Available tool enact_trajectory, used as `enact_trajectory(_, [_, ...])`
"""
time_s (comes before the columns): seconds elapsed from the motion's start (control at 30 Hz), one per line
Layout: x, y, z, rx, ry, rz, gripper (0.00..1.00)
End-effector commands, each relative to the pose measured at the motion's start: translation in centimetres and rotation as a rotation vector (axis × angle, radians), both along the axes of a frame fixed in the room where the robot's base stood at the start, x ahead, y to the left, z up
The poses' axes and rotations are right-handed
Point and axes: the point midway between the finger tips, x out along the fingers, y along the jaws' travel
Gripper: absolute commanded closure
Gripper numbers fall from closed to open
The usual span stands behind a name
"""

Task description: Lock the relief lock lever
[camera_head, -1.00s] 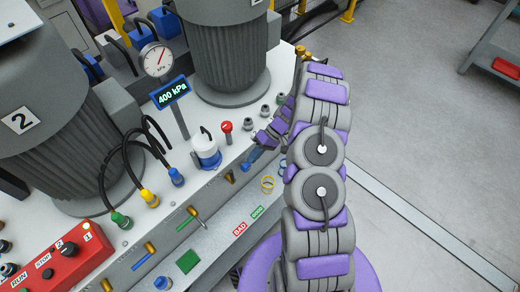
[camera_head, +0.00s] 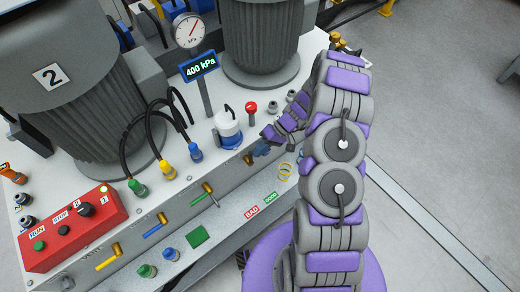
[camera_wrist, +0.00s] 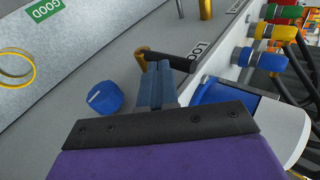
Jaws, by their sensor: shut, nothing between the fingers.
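The relief lock lever appears to be the small brass lever with a black handle (camera_wrist: 178,61) in the wrist view, beside a partly hidden label starting "LOC" (camera_wrist: 201,48). The handle points right from its brass pivot. My gripper (camera_wrist: 162,70) is shut and empty, with its blue fingertips overlapping the handle in the picture; I cannot tell if they touch. In the head view my gripper (camera_head: 259,149) is at the bench's front face, just right of the brass fitting (camera_head: 248,159); the lever's handle is not clear there.
A white pot with a blue band (camera_head: 228,130) stands on the bench above the lever, close to my gripper. A gauge display (camera_head: 199,67) reads 400 kPa. Open floor (camera_head: 440,140) lies right.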

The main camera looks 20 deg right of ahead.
Motion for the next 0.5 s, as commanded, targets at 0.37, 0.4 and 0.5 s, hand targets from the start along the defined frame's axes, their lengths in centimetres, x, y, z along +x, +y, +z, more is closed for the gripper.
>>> enact_trajectory(0.37, [-0.08, 0.45, 0.33, -0.058, -0.026, 0.001, 1.00])
enact_trajectory(0.4, [-0.10, 0.50, 0.34, -0.063, -0.029, 0.002, 1.00])
enact_trajectory(0.5, [-0.17, 0.64, 0.37, -0.082, -0.037, 0.002, 1.00])
